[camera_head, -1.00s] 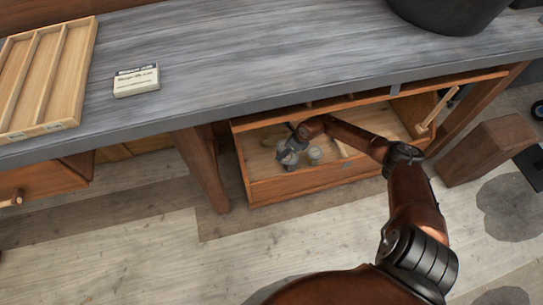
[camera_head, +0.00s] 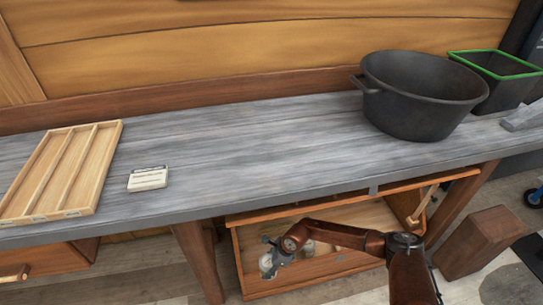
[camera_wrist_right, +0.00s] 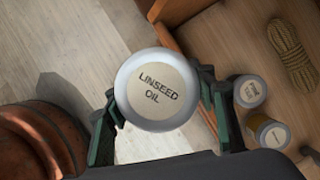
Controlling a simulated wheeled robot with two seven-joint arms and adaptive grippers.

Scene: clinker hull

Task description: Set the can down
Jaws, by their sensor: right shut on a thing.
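A can with a white rim and a round label reading "LINSEED OIL" (camera_wrist_right: 156,88) is held in my right gripper (camera_head: 269,257), whose fingers stand on both sides of it. The can (camera_head: 265,263) is small in the head view, at the gripper's tip, in front of the open drawer (camera_head: 243,268). In the wrist view the drawer (camera_wrist_right: 172,40) lies to the right of the can, and plank floor shows beyond the can. The can's underside is hidden. My left gripper is not in view.
A coiled rope (camera_wrist_right: 289,55) and two small jars (camera_wrist_right: 250,92) (camera_wrist_right: 271,133) lie in the drawer. On the grey bench (camera_head: 250,150) are a divided wooden tray (camera_head: 46,183), a small labelled box (camera_head: 147,179), a black pot (camera_head: 415,105) and a green-rimmed bin (camera_head: 497,85). The bench's middle is clear.

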